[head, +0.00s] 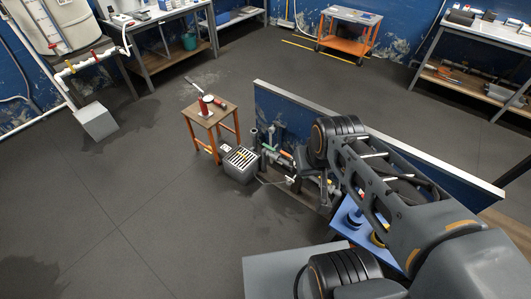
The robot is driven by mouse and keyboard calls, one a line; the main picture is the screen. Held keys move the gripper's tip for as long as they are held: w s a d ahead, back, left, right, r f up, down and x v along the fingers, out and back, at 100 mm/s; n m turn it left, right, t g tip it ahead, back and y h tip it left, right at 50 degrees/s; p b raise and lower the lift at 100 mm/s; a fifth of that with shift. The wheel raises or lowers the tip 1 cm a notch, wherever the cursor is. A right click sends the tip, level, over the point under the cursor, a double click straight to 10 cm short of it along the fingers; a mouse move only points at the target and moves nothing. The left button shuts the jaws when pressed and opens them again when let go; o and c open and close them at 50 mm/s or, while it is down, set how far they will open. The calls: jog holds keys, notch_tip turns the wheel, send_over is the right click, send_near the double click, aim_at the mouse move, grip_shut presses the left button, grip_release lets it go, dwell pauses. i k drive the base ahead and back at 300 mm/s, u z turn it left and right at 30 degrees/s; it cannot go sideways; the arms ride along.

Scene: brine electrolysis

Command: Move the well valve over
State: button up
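A cluster of pipes and small fittings (272,153) stands at the foot of the low blue partition, left of my arm. It has green, orange and white parts, but they are too small to tell which one is the well valve. My arm reaches in from the lower right and its wrist end hangs over the right side of this cluster. My gripper (325,188) is small and dark there, partly hidden by my arm. I cannot tell whether it is open or touches any fitting.
A grey slotted box (240,163) sits on the floor left of the pipes, beside a wooden stool (211,118) with red items. A blue panel (348,222) with round parts lies under my arm. The floor to the left is mostly clear.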

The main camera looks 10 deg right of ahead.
aim_at(264, 144)
jog(key=u, duration=0.55)
jog(key=i, duration=0.5)
jog(key=u, duration=0.7)
jog(key=i, duration=0.75)
jog(key=z, duration=0.55)
jog(key=i, duration=0.75)
jog(key=z, duration=0.8)
